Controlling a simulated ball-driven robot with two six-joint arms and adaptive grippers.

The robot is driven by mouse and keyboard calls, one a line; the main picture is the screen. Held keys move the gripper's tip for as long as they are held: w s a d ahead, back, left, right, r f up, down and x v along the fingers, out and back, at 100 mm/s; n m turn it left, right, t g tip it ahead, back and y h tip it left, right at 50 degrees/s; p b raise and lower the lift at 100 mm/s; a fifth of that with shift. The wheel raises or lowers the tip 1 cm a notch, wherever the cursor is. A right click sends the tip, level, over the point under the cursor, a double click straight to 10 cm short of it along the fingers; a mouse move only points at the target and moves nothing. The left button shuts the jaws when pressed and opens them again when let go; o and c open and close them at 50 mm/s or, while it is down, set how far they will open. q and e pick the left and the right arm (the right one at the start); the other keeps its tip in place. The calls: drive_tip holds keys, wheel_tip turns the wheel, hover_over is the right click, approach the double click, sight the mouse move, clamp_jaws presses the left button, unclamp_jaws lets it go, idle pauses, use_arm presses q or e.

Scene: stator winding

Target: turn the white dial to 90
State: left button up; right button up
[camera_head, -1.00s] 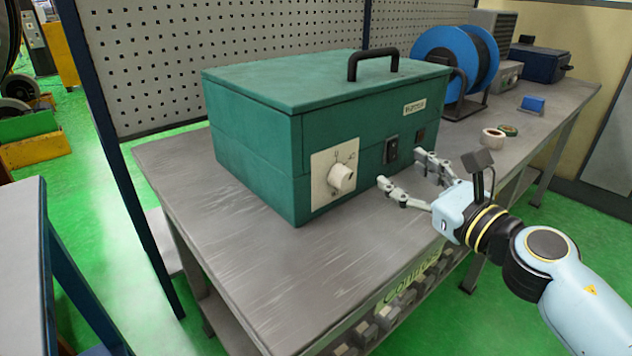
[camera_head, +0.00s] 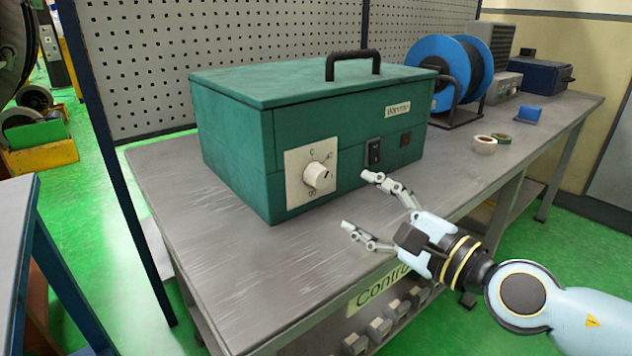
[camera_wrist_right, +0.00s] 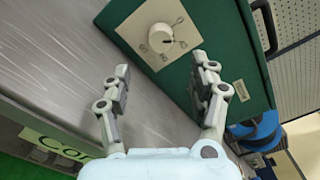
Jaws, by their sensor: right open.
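The white dial (camera_head: 317,175) is a round knob on a pale square plate (camera_head: 296,189) on the front of the green box (camera_head: 230,150). Marks are printed around the knob; I cannot read its setting for sure. The dial also shows in the right wrist view (camera_wrist_right: 160,38), beyond the fingertips. My right gripper (camera_head: 358,200) is open and empty, in front of the box and to the right of the dial, apart from both. In the right wrist view my right gripper (camera_wrist_right: 160,72) has its two fingers spread wide. My left gripper is not in view.
The box stands on a grey metal table (camera_head: 250,270). A black switch (camera_head: 374,152) sits right of the dial. A blue spool (camera_head: 440,65), tape rolls (camera_head: 484,145) and a small blue block (camera_head: 527,114) lie further right. The table front is clear.

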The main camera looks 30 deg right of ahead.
sight(324, 180)
drive_tip(key=w, duration=0.6)
drive_tip(key=w+p, duration=0.1)
drive_tip(key=w, duration=0.2)
drive_tip(key=shift+a, duration=0.3)
drive_tip(key=shift+w, duration=0.6)
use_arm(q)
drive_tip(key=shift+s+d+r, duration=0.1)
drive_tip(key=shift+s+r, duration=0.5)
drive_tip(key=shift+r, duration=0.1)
use_arm(e)
drive_tip(key=c, duration=1.2)
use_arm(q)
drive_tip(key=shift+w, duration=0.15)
use_arm(e)
drive_tip(key=shift+o, duration=0.2)
